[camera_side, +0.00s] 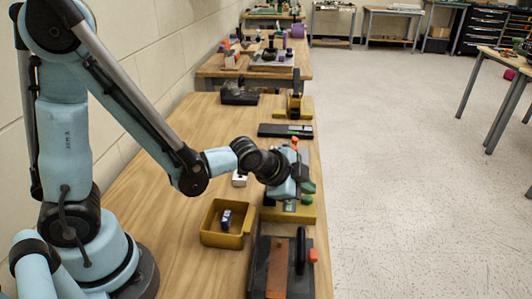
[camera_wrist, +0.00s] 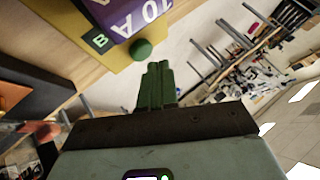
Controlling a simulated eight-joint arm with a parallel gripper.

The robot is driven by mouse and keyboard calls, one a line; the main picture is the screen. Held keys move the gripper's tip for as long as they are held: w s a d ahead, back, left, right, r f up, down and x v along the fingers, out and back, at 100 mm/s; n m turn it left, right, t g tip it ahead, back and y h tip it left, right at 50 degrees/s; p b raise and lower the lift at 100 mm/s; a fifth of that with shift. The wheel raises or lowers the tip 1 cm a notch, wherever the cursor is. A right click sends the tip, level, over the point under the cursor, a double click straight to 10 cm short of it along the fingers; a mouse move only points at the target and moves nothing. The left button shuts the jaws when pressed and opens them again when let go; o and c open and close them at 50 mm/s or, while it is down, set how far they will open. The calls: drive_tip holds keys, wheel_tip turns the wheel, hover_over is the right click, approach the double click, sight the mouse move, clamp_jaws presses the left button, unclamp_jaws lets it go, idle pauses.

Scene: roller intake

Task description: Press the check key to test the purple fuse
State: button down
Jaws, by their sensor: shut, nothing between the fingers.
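In the wrist view the purple fuse (camera_wrist: 131,18), with large white lettering ending in "A", sits at the top on a yellow base (camera_wrist: 120,58). A round green key (camera_wrist: 141,49) stands out from the base's edge. My gripper (camera_wrist: 158,70) has its green fingers shut and empty, with the tips just below and right of the key; contact cannot be told. In the side view my gripper (camera_side: 306,188) is over the yellow base (camera_side: 272,214), and the arm hides the fuse.
A yellow bin (camera_side: 222,238) with a small dark blue item (camera_side: 226,219) stands on the bench in front. A dark fixture with an orange-brown panel (camera_side: 277,268) and upright handle is nearest. A black flat device (camera_side: 285,130) lies behind. Open floor is at right.

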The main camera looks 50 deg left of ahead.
sight(304, 200)
drive_tip(key=shift+f, duration=0.25)
drive_tip(key=shift+f, duration=0.5)
idle(0.8)
drive_tip(key=shift+r, duration=0.9)
drive_tip(key=shift+r, duration=0.1)
drive_tip(key=shift+r, duration=2.45)
